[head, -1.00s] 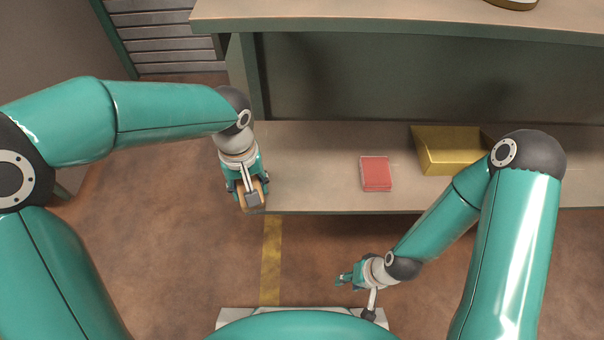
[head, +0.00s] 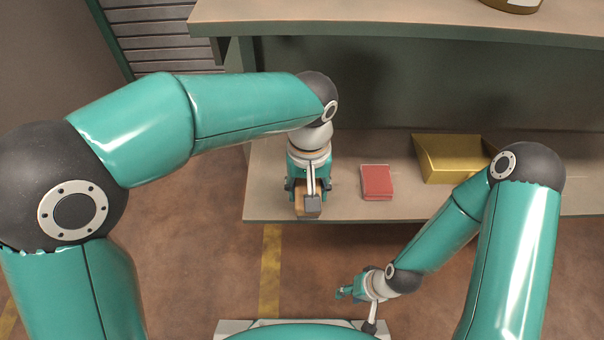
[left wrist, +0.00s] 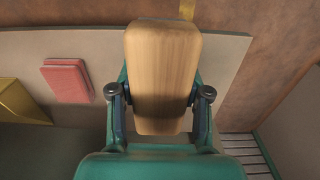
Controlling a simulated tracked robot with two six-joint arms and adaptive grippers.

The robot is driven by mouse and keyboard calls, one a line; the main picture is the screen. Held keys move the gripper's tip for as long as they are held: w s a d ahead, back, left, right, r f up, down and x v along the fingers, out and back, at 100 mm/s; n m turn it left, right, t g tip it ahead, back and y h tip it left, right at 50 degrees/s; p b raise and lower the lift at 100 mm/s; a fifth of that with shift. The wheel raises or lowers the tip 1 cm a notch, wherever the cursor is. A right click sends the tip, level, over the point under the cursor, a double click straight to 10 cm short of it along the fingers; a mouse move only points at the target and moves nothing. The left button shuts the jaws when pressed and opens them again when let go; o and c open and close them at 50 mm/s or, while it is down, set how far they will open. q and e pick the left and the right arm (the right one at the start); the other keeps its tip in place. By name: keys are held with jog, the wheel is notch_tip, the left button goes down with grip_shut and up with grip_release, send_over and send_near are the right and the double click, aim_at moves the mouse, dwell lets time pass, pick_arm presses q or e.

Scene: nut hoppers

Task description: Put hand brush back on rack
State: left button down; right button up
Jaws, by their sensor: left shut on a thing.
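The hand brush (left wrist: 162,75) shows its pale wooden body between the two fingers of my left gripper (left wrist: 160,98) in the left wrist view. Any bristles are hidden. In the head view my left gripper (head: 308,192) is shut on the brush, whose brown wood (head: 299,204) shows beside the fingers. It is over the left part of the lower shelf, left of a red box. My right gripper (head: 344,293) is low in front of the shelf, its small fingertips apart with nothing between them. I cannot make out a rack in either view.
The red box (head: 377,182) and a yellow open bin (head: 455,160) stand on the lower shelf (head: 265,200). A bench top (head: 400,20) overhangs behind, with a round container (head: 512,4) on it. The shelf's left end is clear.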

pick_arm(q)
jog(key=w, duration=0.9)
jog(key=shift+b, duration=0.3)
jog(key=shift+s+f+b, duration=0.2)
jog(key=shift+f+b, duration=0.35)
jog(key=shift+f, duration=0.35)
notch_tip(320, 180, down, 5)
jog(key=b, duration=0.3)
jog(key=shift+w+f, duration=0.1)
jog(key=shift+f, duration=0.1)
jog(key=shift+w, duration=0.1)
jog(key=shift+r, duration=0.1)
jog(key=c, duration=0.5)
grip_release()
